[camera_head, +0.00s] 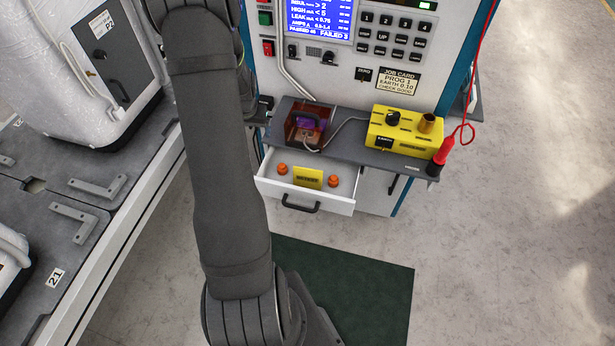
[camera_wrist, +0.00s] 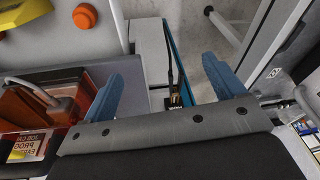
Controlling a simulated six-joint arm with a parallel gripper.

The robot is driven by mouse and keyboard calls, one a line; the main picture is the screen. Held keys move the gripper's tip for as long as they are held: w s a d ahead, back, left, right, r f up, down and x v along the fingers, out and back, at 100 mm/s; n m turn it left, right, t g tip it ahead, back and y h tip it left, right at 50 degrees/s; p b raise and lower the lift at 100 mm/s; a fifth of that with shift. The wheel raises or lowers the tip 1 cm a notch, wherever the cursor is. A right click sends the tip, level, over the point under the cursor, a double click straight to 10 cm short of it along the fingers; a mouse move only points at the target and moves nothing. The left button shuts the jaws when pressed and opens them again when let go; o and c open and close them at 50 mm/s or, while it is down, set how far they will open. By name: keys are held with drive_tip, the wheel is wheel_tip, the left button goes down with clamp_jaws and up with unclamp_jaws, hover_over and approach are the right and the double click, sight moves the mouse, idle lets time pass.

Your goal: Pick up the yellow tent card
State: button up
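The yellow tent card (camera_head: 308,178) stands in an open white drawer (camera_head: 336,206) under the grey shelf, with dark lettering on its front. An orange knob-like piece (camera_head: 282,168) stands to its left and another orange piece (camera_head: 333,182) to its right. In the wrist view a yellow piece, seemingly the card (camera_wrist: 24,13), is cut off at the top left, near an orange piece (camera_wrist: 84,16). My gripper (camera_wrist: 164,68) shows two blue fingers spread wide with nothing between them. It is to one side of the card and apart from it. The head view does not show the fingers.
Above the drawer, the grey shelf (camera_head: 350,150) holds a box with an orange see-through cover (camera_head: 306,124) and a yellow box (camera_head: 405,132). A red probe (camera_head: 441,155) with a cable is at the shelf's right end. A bench (camera_head: 110,190) is at left.

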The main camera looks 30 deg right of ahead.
drive_tip(key=s+d+r+m+h, duration=0.1)
drive_tip(key=s+d+r, duration=0.15)
drive_tip(key=s, duration=0.35)
drive_tip(key=s+d+r, duration=0.1)
drive_tip(key=s+d, duration=0.2)
drive_tip(key=s, duration=0.4)
drive_tip(key=h, duration=0.1)
approach(307, 176)
drive_tip(key=shift+m+t, duration=0.3)
drive_tip(key=shift+t, duration=0.1)
drive_tip(key=shift+x, duration=3)
drive_tip(key=shift+s+x, duration=0.2)
drive_tip(key=shift+x, duration=1.3)
drive_tip(key=shift+s+x, duration=0.15)
drive_tip(key=shift+x, duration=1.35)
drive_tip(key=shift+f, duration=0.1)
drive_tip(key=c, duration=0.6)
